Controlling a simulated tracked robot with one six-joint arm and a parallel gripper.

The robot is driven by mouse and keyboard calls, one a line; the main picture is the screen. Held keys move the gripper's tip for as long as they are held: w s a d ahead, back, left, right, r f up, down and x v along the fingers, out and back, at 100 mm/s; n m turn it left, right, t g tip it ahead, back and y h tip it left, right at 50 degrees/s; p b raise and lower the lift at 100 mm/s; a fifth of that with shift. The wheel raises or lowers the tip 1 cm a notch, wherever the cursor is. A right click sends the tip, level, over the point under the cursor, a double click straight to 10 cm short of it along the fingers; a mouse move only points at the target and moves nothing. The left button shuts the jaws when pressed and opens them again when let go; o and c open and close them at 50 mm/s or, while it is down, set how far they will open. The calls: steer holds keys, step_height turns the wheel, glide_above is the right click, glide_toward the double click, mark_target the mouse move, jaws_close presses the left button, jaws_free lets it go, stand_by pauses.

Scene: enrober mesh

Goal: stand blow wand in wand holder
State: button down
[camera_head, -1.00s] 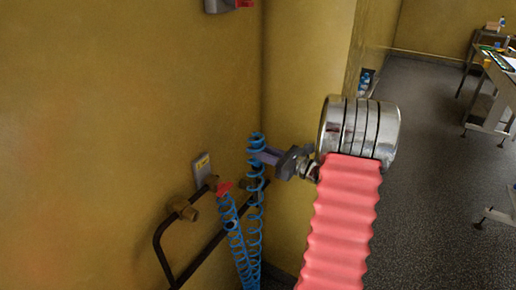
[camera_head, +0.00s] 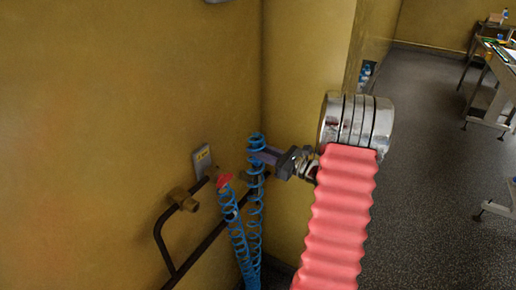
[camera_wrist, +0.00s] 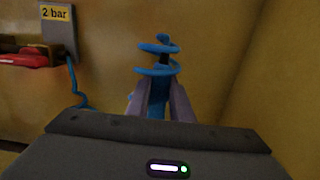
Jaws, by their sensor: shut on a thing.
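My gripper (camera_head: 258,156) reaches left from my pink-sleeved arm, near the wall corner. Its two greyish-purple fingers also show in the wrist view (camera_wrist: 162,100), shut on an upright blue piece. Blue coils (camera_head: 254,143) loop around and above the fingers and hang down below them in the head view. A dark bit shows inside the upper coil (camera_wrist: 163,43) in the wrist view. I take the held piece for the blow wand, but the coils hide most of its body. I cannot make out the wand holder for certain in either view.
A red fitting (camera_head: 224,181) with a second blue coil under it, a brass fitting (camera_head: 183,198) and a dark pipe (camera_head: 166,247) are on the yellow wall to the left. A grey "2 bar" plate (camera_wrist: 57,30) is above the red part. Open floor and tables (camera_head: 492,75) lie right.

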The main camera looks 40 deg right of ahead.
steer(key=shift+f, duration=0.8)
steer(key=c, duration=1.5)
jaws_free()
steer(key=v, duration=1.3)
steer(key=shift+s+d, duration=0.1)
steer(key=shift+s, duration=0.3)
